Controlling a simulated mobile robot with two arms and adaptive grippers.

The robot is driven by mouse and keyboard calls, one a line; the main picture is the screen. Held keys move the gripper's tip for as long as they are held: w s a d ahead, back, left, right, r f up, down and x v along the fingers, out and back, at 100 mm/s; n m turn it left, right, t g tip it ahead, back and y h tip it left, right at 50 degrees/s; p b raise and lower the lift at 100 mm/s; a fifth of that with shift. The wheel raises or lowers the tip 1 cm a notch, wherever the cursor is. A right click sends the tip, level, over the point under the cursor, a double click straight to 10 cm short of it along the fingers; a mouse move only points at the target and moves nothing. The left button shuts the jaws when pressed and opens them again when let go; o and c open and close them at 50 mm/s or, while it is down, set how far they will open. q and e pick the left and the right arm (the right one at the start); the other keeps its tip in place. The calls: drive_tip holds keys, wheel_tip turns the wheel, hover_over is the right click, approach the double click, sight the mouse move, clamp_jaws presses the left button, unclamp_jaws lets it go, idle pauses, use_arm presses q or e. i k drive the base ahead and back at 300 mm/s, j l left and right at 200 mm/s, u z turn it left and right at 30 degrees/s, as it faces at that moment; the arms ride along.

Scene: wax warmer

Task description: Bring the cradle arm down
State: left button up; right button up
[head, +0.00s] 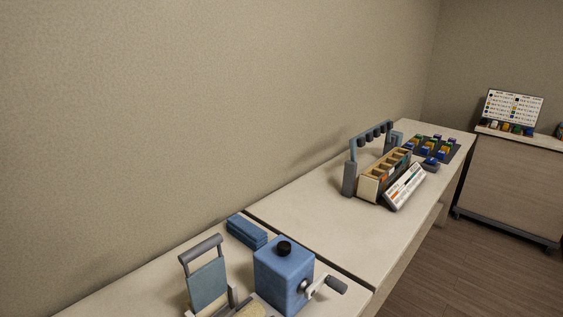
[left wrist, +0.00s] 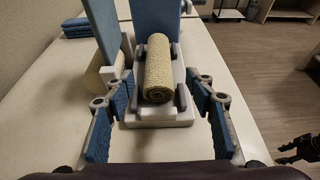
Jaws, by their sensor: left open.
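In the head view, an upright frame with a grey bar across its top (head: 201,248) and a teal panel (head: 207,284) stands at the lower left; I cannot tell whether this is the cradle arm. Beside it is a blue box (head: 272,280) with a black knob and a side crank (head: 325,287). In the left wrist view, a yellow textured roll (left wrist: 159,72) lies between grey side pieces on a pale base (left wrist: 160,119). My left gripper (left wrist: 162,88) is open and empty, its fingers either side of the roll's near end. My right gripper (left wrist: 300,150) shows partly at the right edge.
Folded blue cloths (head: 247,232) lie by the wall. On the far table (head: 300,230) stand a grey rack (head: 349,179), a compartment box (head: 368,188), a tilted label board (head: 405,187) and coloured blocks. The near part of that table is clear.

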sight(206, 274)
drive_tip(key=k+l, duration=0.5)
drive_tip(key=k, duration=0.15)
drive_tip(key=k+l, duration=0.5)
drive_tip(key=k, duration=0.15)
